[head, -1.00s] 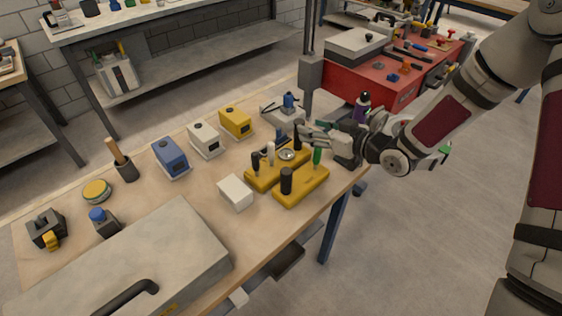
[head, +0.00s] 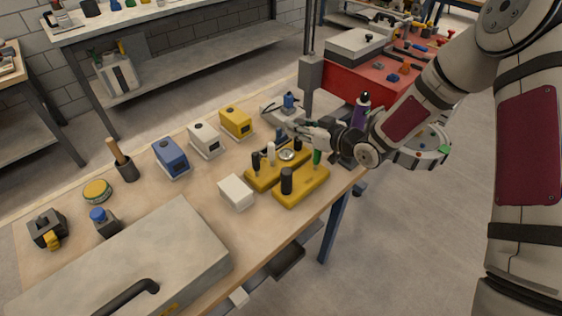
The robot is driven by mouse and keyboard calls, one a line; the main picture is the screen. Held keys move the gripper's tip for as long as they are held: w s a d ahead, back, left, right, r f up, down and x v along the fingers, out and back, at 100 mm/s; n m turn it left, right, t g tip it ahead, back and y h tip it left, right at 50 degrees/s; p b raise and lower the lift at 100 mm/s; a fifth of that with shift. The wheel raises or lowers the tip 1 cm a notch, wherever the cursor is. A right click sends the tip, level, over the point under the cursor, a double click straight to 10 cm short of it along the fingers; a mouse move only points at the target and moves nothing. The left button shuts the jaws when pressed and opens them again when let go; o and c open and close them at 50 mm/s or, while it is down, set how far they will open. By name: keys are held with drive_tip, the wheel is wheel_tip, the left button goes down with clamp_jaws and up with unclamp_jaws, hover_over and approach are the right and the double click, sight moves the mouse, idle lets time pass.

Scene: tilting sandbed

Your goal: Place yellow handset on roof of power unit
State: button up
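I cannot tell for certain which thing is the yellow handset. Two yellow blocks lie side by side on the bench: a far one (head: 262,181) with several upright black and white pieces and a round dial, and a near one (head: 312,186) with a black knob and a green-handled piece. A yellow box (head: 236,121), a white box (head: 204,139) and a blue box (head: 171,157) stand in a row behind; which is the power unit is not clear. My gripper (head: 301,131) is just above the far block's right end, pointing left. Its finger gap is too small to read.
A small white block (head: 236,191) lies left of the yellow blocks. A large grey case (head: 150,250) with a black handle fills the bench front. A blue-knobbed grey device (head: 284,108) stands behind my gripper.

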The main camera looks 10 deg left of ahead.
clamp_jaws()
drive_tip(key=shift+r, duration=0.2)
